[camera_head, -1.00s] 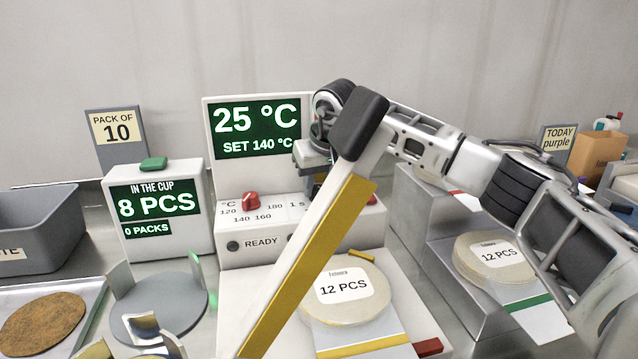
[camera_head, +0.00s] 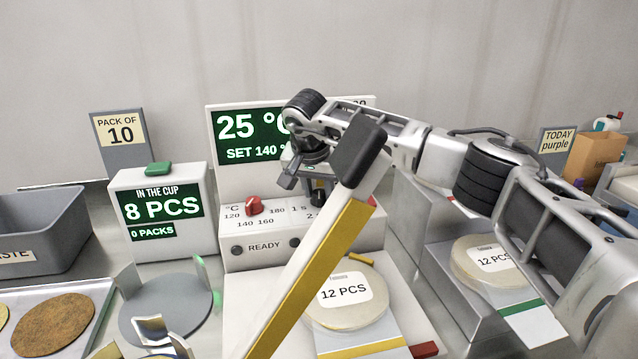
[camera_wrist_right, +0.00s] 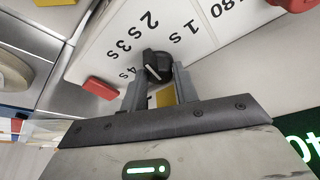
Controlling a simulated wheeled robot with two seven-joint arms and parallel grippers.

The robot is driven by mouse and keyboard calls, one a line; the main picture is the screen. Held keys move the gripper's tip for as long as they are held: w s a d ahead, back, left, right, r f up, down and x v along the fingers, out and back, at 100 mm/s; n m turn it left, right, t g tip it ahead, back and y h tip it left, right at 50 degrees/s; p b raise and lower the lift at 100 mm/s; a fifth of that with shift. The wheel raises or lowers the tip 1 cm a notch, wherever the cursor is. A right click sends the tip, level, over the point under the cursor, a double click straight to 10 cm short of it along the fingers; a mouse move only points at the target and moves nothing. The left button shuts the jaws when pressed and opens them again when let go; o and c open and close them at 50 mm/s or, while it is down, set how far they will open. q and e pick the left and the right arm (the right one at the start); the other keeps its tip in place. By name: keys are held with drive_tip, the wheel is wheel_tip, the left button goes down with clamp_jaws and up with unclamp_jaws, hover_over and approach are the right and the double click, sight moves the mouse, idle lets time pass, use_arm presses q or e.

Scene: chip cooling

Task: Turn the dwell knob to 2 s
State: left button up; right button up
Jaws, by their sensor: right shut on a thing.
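The dwell knob (camera_wrist_right: 157,66) is black with a white pointer line. It sits on the white panel (camera_wrist_right: 105,45) with the marks 1 s, 2 s, 3 s and 4 s around it. The pointer line slants, and I cannot tell for sure which mark it indicates. My right gripper (camera_wrist_right: 159,78) is shut on the knob, one finger on each side. In the head view this gripper (camera_head: 318,192) is over the right part of the panel and hides the knob. My left gripper is not in view.
A red knob (camera_head: 254,205) sits left on the panel, by the temperature marks. A white and yellow bar (camera_head: 315,275) with a black end crosses in front of the panel. The display (camera_head: 248,138) is partly covered by my arm. A counter box (camera_head: 160,215) stands left.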

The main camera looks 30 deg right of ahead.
drive_tip(key=shift+r+m+h, duration=0.1)
drive_tip(key=shift+m+h, duration=0.2)
drive_tip(key=shift+m, duration=0.6)
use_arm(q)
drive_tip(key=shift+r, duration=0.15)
use_arm(e)
drive_tip(key=shift+w, duration=0.1)
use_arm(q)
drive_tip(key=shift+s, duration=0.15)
use_arm(e)
drive_tip(key=shift+m, duration=0.3)
drive_tip(key=o, duration=1)
drive_tip(key=shift+a+r, duration=0.2)
drive_tip(key=shift+r, duration=0.25)
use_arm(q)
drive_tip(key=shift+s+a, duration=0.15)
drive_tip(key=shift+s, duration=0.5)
use_arm(e)
drive_tip(key=v, duration=0.7)
